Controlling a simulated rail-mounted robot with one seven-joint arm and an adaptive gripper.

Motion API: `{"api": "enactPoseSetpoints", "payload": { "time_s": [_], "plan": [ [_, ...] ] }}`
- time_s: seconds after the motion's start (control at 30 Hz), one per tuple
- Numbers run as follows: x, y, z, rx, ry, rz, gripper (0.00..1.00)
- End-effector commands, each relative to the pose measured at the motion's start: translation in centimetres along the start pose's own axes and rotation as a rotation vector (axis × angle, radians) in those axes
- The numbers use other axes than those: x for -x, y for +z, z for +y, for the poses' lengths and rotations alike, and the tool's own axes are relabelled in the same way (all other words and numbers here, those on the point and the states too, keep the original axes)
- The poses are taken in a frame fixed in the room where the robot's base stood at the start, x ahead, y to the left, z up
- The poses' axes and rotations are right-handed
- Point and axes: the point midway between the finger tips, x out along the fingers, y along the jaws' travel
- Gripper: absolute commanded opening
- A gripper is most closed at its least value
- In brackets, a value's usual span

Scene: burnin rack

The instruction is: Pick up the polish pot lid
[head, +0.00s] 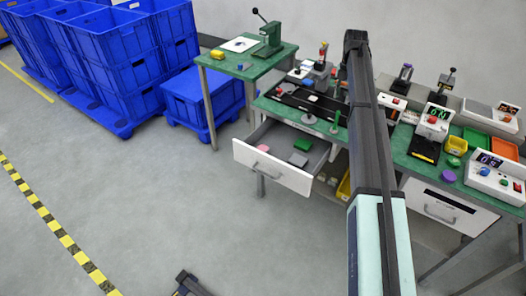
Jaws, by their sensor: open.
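I cannot tell for sure which piece is the polish pot lid. A yellow round pot (456,146) stands behind these. My gripper (181,283) shows only in part at the bottom edge, left of centre. It is over the floor, far from the bench and empty as far as I see. Its fingers are small and partly cut off.
My arm or column crosses the bench's middle and hides part of it. An open drawer (268,175) with small blocks juts out at left. Devices with displays (434,122) flank the pot. Blue crates (117,60) fill the upper left.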

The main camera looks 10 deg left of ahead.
Motion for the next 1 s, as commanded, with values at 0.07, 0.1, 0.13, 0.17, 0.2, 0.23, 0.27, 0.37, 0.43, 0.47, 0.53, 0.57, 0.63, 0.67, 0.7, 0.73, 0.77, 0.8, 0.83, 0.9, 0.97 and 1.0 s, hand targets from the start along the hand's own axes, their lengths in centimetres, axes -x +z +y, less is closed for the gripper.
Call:
{"api": "enactPoseSetpoints", "payload": {
  "time_s": [0.07, 0.1, 0.13, 0.17, 0.2, 0.23, 0.27, 0.37, 0.43, 0.47, 0.53, 0.57, 0.63, 0.67, 0.7, 0.73, 0.77, 0.8, 0.83, 0.9, 0.97, 1.0],
  "plan": [
    [0.0, 0.0, 0.0, 0.000, 0.000, 0.000, 0.41],
    [0.0, 0.0, 0.0, 0.000, 0.000, 0.000, 0.41],
    [0.0, 0.0, 0.0, 0.000, 0.000, 0.000, 0.41],
    [0.0, 0.0, 0.0, 0.000, 0.000, 0.000, 0.41],
    [0.0, 0.0, 0.0, 0.000, 0.000, 0.000, 0.41],
    [0.0, 0.0, 0.0, 0.000, 0.000, 0.000, 0.41],
    [0.0, 0.0, 0.0, 0.000, 0.000, 0.000, 0.41],
    [0.0, 0.0, 0.0, 0.000, 0.000, 0.000, 0.59],
    [0.0, 0.0, 0.0, 0.000, 0.000, 0.000, 0.84],
    [0.0, 0.0, 0.0, 0.000, 0.000, 0.000, 0.94],
    [0.0, 0.0, 0.0, 0.000, 0.000, 0.000, 1.00],
    [0.0, 0.0, 0.0, 0.000, 0.000, 0.000, 1.00],
    [0.0, 0.0, 0.0, 0.000, 0.000, 0.000, 1.00],
    [0.0, 0.0, 0.0, 0.000, 0.000, 0.000, 1.00],
    [0.0, 0.0, 0.0, 0.000, 0.000, 0.000, 1.00],
    [0.0, 0.0, 0.0, 0.000, 0.000, 0.000, 1.00],
    [0.0, 0.0, 0.0, 0.000, 0.000, 0.000, 1.00],
    [0.0, 0.0, 0.0, 0.000, 0.000, 0.000, 1.00],
    [0.0, 0.1, 0.0, -0.001, 0.000, 0.000, 1.00],
    [0.0, 0.4, -0.2, -0.007, 0.000, 0.000, 1.00],
    [0.1, 1.0, -0.4, -0.017, 0.000, 0.000, 1.00],
    [0.1, 1.5, -0.7, -0.027, 0.000, 0.000, 1.00]
  ]
}}
